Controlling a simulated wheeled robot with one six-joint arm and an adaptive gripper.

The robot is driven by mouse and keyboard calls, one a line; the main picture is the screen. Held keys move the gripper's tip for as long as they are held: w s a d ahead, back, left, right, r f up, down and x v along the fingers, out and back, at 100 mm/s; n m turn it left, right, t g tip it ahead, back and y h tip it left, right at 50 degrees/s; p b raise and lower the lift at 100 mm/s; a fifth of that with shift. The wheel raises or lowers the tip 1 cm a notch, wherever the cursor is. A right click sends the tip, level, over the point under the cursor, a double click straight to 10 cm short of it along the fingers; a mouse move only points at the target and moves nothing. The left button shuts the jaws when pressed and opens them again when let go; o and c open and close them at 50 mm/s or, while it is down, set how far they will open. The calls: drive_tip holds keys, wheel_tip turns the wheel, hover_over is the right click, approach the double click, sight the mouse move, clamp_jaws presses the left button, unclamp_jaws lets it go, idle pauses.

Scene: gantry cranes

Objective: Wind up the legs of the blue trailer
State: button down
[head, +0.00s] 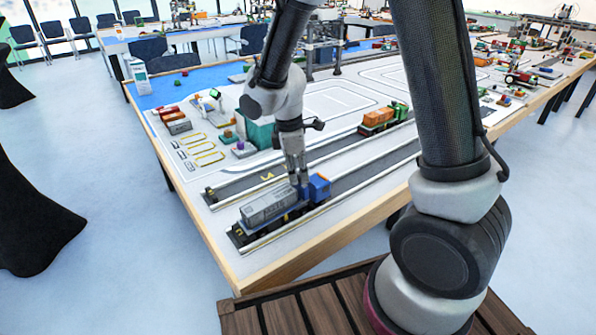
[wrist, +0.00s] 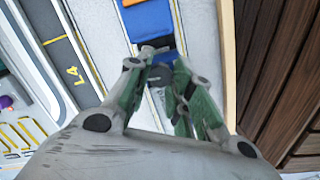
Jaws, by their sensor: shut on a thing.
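The blue trailer (head: 284,218) stands in the near lane of the table with a grey container (head: 266,208) on it. A blue truck cab (head: 319,187) is at its right end, and a blue block, seemingly the cab (wrist: 148,20), shows at the top of the wrist view. My gripper (head: 302,184) points down at the trailer's front end, between container and cab. In the wrist view my gripper (wrist: 158,58) has its fingers close together on a small part of the trailer. The fingers hide most of that part. The trailer's legs cannot be made out.
A green and orange vehicle (head: 383,118) stands in a lane farther back. A lane marked L4 (wrist: 72,75) runs beside the trailer. The wooden table edge (head: 300,258) is close on the near side. Small model wagons (head: 174,120) stand at the far left.

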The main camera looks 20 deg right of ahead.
drive_tip(key=shift+n, duration=0.9)
drive_tip(key=c, duration=1.3)
unclamp_jaws()
drive_tip(key=shift+o, duration=0.2)
wheel_tip(320, 180, up, 12)
drive_tip(key=a, duration=0.1)
drive_tip(key=shift+s+a, duration=0.15)
drive_tip(key=shift+a, duration=0.25)
